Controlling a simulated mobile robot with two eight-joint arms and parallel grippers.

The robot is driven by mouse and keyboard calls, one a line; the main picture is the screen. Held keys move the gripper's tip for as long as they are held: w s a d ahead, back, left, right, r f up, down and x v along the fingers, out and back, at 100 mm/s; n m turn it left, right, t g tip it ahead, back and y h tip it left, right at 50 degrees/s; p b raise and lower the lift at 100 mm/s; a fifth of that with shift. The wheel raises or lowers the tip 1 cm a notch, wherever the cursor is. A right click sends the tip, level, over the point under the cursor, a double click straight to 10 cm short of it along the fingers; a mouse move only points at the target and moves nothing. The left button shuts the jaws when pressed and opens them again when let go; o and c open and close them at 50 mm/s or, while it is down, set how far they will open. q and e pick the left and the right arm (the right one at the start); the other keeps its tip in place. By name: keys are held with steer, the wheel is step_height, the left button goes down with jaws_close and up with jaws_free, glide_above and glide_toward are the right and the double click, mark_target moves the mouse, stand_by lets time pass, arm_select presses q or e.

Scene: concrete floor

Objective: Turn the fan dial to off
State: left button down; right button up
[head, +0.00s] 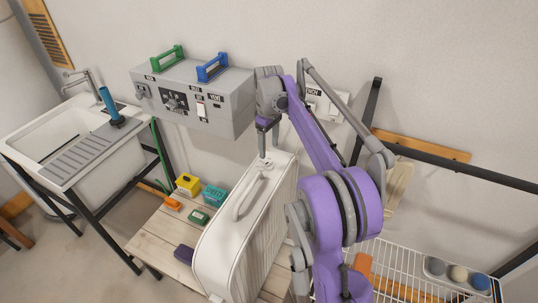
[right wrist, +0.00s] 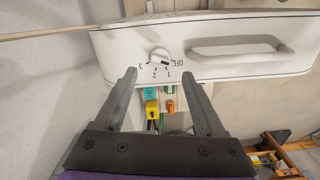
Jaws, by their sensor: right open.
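The fan is a tall white ribbed case (head: 222,243) with a carry handle on top, standing on a wooden bench. Its white top also shows in the right wrist view (right wrist: 115,41). The round fan dial (right wrist: 160,56) sits beside the handle, with OFF, 1, 2 and 3 printed around it. A dark mark on the dial faces the OFF and 1 side; its exact setting is hard to tell. My right gripper (head: 263,150) is above the dial end of the fan, and its fingers (right wrist: 160,74) are open and apart from the dial. My left gripper is not in view.
A grey control box (head: 228,118) with switches and green and blue handles is on the wall behind. Small coloured boxes, one yellow (head: 188,184), lie on the bench (head: 152,241) left of the fan. A sink (head: 49,128) stands left; a wire rack (head: 398,262) is at right.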

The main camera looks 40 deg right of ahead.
mark_target(269, 162)
step_height(269, 162, up, 5)
steer(key=shift+f, duration=0.2)
stand_by(0.6)
